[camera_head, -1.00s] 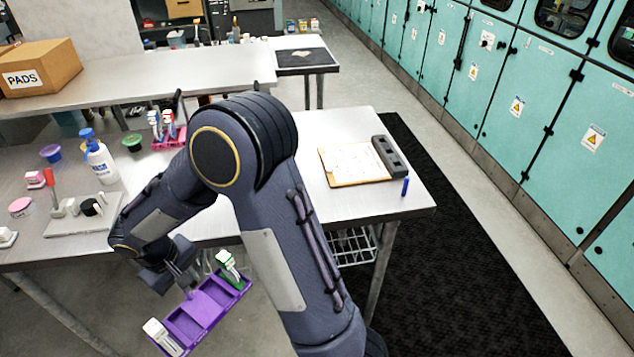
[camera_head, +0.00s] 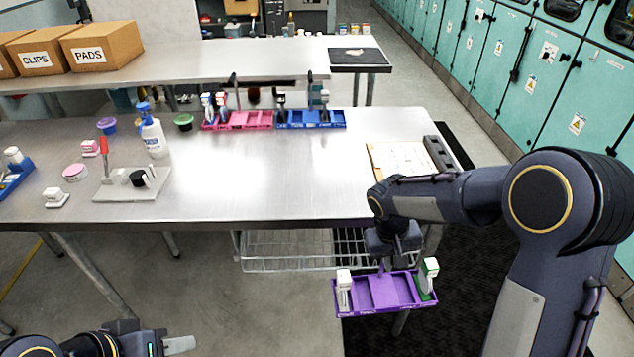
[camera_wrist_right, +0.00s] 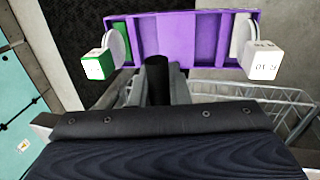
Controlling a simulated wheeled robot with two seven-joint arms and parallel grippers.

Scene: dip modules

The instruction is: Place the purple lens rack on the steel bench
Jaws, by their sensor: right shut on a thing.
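The purple lens rack (camera_head: 375,292) is in the air in front of the front edge of the steel bench (camera_head: 260,185), below its top. It holds a white module (camera_head: 343,288) at its left end and a green-and-white module (camera_head: 429,275) at its right end. My right gripper (camera_head: 386,266) is shut on the rack's far long side, near its middle. In the right wrist view the rack (camera_wrist_right: 180,40) spans the top, roughly level, and the fingers (camera_wrist_right: 160,80) meet its edge. My left gripper (camera_head: 180,345) is low at the bottom left, away from the bench; its fingers are partly seen.
A pink rack (camera_head: 245,121) and a blue rack (camera_head: 310,120) stand along the bench's back. A spray bottle (camera_head: 154,137), a white fixture (camera_head: 130,187) and a clipboard (camera_head: 395,160) are also on it. The middle of the top is clear. A wire shelf (camera_head: 290,250) hangs below.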

